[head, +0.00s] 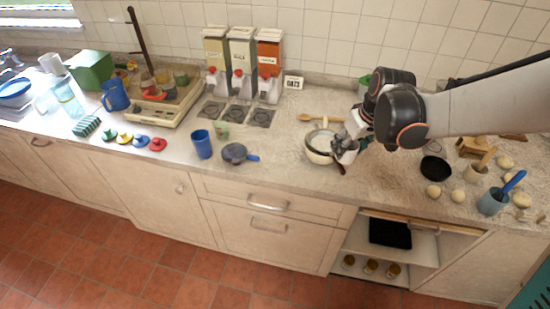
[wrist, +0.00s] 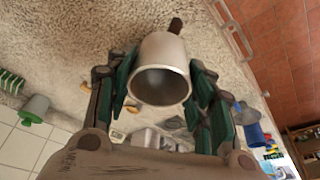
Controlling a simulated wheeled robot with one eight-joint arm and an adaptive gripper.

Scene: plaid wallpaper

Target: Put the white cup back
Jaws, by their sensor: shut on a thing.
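My gripper (head: 341,145) is shut on the white cup (head: 347,156) above the right part of the counter, beside a white bowl (head: 313,155). In the wrist view the cup (wrist: 162,50) sits between the two green-padded fingers (wrist: 162,85), its open mouth facing the camera and its inside looking empty. A short brown piece (wrist: 176,24) sticks out past the cup; I cannot tell whether it is the cup's handle. My gripper hides part of the cup and bowl in the head view.
Three dispensers (head: 241,62) stand at the wall over a drip area (head: 238,115). A blue cup (head: 202,144) and a small grey pan (head: 235,153) stand left of the bowl. A black bowl (head: 435,168) and several round pale items lie right. The counter's front middle is clear.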

